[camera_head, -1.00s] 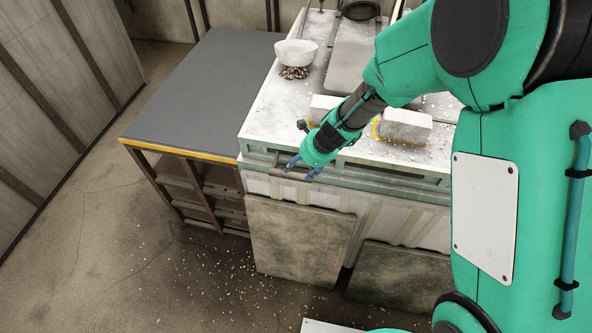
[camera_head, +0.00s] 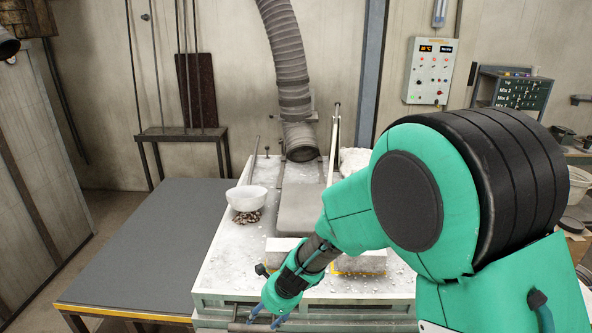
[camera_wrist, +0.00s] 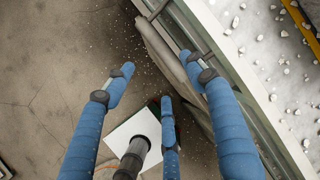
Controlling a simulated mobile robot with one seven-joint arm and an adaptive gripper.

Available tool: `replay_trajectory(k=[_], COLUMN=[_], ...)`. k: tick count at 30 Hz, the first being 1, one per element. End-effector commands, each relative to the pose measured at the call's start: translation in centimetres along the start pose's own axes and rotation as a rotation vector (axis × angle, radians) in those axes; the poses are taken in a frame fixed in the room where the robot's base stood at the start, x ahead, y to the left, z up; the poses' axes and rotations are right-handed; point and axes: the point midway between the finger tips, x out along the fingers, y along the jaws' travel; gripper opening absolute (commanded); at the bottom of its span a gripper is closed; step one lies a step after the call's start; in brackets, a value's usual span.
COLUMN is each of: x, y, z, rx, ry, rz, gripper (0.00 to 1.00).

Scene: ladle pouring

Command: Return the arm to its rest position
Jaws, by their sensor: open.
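My gripper (camera_head: 264,320) is low in the head view, at the front edge of the white-topped workbench (camera_head: 225,265). Its blue fingers point down and hold nothing. In the wrist view the gripper (camera_wrist: 160,90) has its blue fingers spread apart, with the floor (camera_wrist: 50,60) and the bench's front side below and between them. My green arm reaches in from the right of the head view and hides the right part of the bench.
A white bowl (camera_head: 247,198) sits on brown lumps at the bench's left. Pale blocks (camera_head: 360,262) lie behind my gripper. A grey-topped table (camera_head: 150,235) adjoins on the left. A duct (camera_head: 285,60) hangs over the back. A control panel (camera_head: 431,72) is on the wall.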

Motion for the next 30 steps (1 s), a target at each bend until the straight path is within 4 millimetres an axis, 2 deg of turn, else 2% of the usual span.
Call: replay_trajectory(k=[5,14,23,30], x=[-1.9,-8.7,-15.8,-20.7], y=[-0.2,0.4,2.9,6.0], z=[-0.3,-2.2,-5.2,-8.1], rx=[-0.069,-0.327,-0.626,-0.855], ry=[-0.005,0.0,0.048,0.116], rz=[-0.014,-0.054,-0.089,-0.103], gripper=[0.56,0.56,0.56,0.56])
